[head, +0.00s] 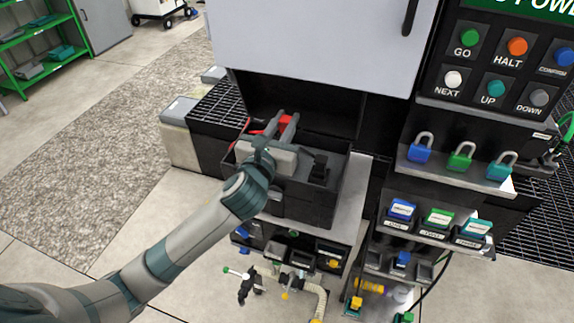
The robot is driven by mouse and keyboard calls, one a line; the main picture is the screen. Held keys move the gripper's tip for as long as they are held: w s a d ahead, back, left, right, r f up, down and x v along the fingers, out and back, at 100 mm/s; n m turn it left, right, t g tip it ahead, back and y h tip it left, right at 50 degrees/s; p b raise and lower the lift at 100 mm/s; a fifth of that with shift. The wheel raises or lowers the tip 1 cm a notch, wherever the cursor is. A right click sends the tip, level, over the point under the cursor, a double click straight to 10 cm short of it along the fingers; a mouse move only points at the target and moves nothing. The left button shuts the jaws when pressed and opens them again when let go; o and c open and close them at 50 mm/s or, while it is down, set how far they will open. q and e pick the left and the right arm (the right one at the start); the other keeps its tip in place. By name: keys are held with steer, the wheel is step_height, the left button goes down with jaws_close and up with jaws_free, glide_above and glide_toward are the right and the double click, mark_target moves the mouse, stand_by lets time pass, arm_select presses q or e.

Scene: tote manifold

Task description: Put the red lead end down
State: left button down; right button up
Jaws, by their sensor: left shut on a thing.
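My left arm reaches in from the lower left. Its gripper (282,125) is over the back left part of a black open-topped box (300,203). The fingers point away from me and are shut on a small red piece, the red lead end (286,121). More red (257,124) shows just left of the fingers; I cannot tell whether it joins the held piece. My gripper's body and wrist hide much of the box's left inside. My right gripper is not in view.
A black block (320,165) stands in the box's right part. A grey panel (320,45) hangs above and behind. Padlocks (460,157) and labelled blocks (438,218) sit on shelves at right. A button panel (500,70) is upper right. Floor at left is open.

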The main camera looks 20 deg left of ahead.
arm_select(q)
steer(key=shift+w+f, duration=0.1)
steer(key=shift+f, duration=0.45)
step_height(320, 180, down, 5)
steer(key=shift+r, duration=0.2)
steer(key=shift+f, duration=0.3)
steer(key=shift+f, duration=1.9)
steer(key=shift+f, duration=0.15)
steer(key=c, duration=1.6)
jaws_free()
steer(key=shift+o, duration=0.2)
steer(key=shift+r, duration=0.2)
